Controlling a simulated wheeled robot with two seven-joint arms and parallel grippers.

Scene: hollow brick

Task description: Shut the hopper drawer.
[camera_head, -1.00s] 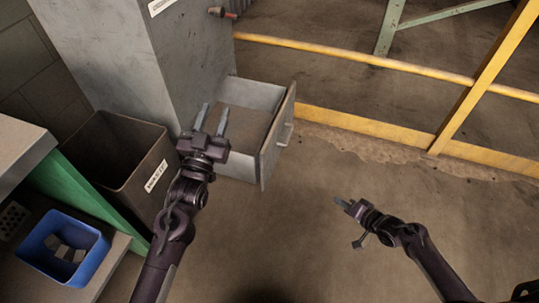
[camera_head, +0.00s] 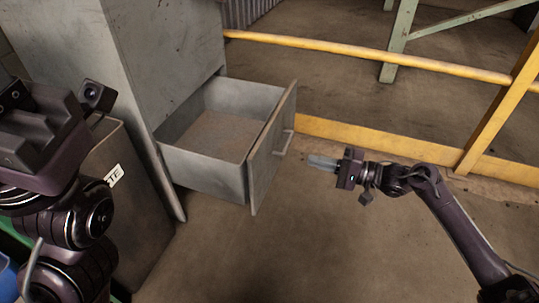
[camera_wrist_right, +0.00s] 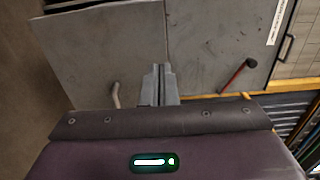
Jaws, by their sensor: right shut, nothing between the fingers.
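The hopper drawer (camera_head: 268,155) is a grey metal drawer standing well out of the grey hopper cabinet (camera_head: 165,50). Its inside shows an empty-looking brown floor. A bar handle (camera_head: 286,143) is on its front. My right gripper (camera_head: 322,162) is shut and empty, pointing left, just right of the drawer front with a small gap. In the right wrist view the closed fingers (camera_wrist_right: 158,82) point toward the grey drawer front (camera_wrist_right: 105,50), its handle (camera_wrist_right: 116,95) to their left. My left gripper's dark body (camera_head: 40,145) is large at the left edge; its fingers cannot be made out.
A dark bin (camera_head: 130,190) with a white label stands left of the drawer, partly behind my left arm. A yellow rail (camera_head: 370,50) and yellow kerb (camera_head: 350,135) run behind. The floor before the drawer is clear. A red-handled lever (camera_wrist_right: 236,76) shows in the wrist view.

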